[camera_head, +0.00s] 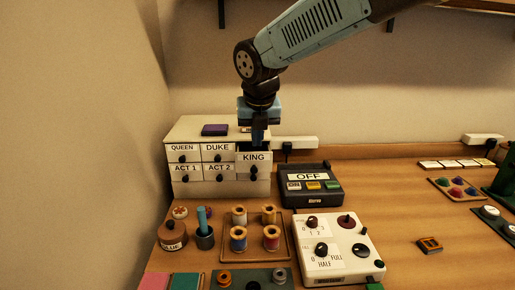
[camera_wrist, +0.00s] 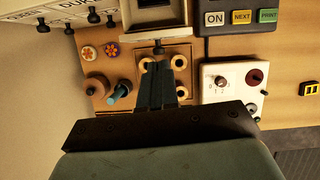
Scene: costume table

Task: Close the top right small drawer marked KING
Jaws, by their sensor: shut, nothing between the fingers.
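The small drawer marked KING (camera_head: 254,156) is at the top right of a white drawer cabinet (camera_head: 185,132) and is pulled out, its front ahead of the drawers beside it. Its dark inside shows behind the label. In the wrist view the open drawer (camera_wrist: 158,33) is at the top edge, with its knob toward the fingers. My gripper (camera_head: 258,141) points down at the drawer, and its fingertips overlap the drawer opening in the head view. In the wrist view my gripper (camera_wrist: 160,66) is shut and empty. Whether it touches the drawer I cannot tell.
The drawers marked QUEEN (camera_head: 182,149), DUKE (camera_head: 217,148), ACT 1 and ACT 2 look shut. A purple box (camera_head: 215,130) lies on the cabinet. A dark device reading OFF (camera_head: 309,177) stands close at the right. A tray of spools (camera_head: 280,257) and a white control box (camera_head: 363,271) are in front.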

